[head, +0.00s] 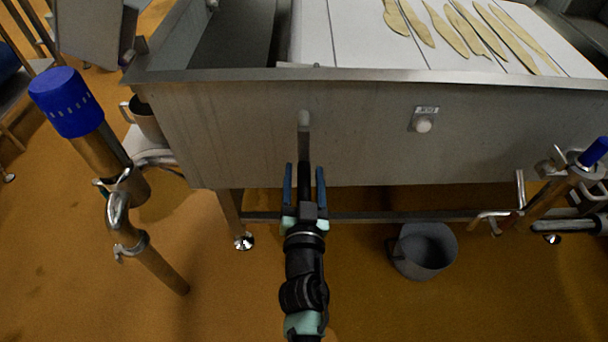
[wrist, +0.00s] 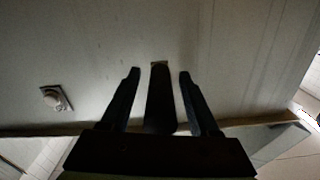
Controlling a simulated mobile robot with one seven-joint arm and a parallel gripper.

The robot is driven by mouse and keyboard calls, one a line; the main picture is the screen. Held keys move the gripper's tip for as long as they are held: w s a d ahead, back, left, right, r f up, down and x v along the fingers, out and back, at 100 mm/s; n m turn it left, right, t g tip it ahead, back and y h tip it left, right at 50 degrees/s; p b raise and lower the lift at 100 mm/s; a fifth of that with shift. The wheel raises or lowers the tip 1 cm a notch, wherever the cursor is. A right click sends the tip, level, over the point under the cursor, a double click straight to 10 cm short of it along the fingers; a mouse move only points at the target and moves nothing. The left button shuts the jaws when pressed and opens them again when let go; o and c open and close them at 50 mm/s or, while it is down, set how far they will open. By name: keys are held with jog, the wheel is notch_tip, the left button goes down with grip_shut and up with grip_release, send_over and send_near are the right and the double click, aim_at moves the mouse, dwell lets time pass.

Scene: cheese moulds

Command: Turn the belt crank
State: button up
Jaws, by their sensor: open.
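The belt crank (head: 304,132) is on the front metal wall of the vat. Its grey arm hangs straight down from a round pivot and ends in a dark handle. My gripper (head: 304,168) is open, with one blue finger on each side of the dark handle. In the wrist view the handle (wrist: 159,95) lies between the two spread fingertips of my gripper (wrist: 159,73), with a gap on both sides. The fingers do not appear to touch it. The lower part of the handle is hard to tell from my gripper.
A labelled white knob (head: 424,126) is on the same vat wall (head: 240,130), right of the crank. Long pale strips (head: 455,30) lie on the white belt above. A grey bucket (head: 424,251) stands on the floor. Pipes with blue caps (head: 66,103) flank the vat.

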grip_shut()
dwell(1.4)
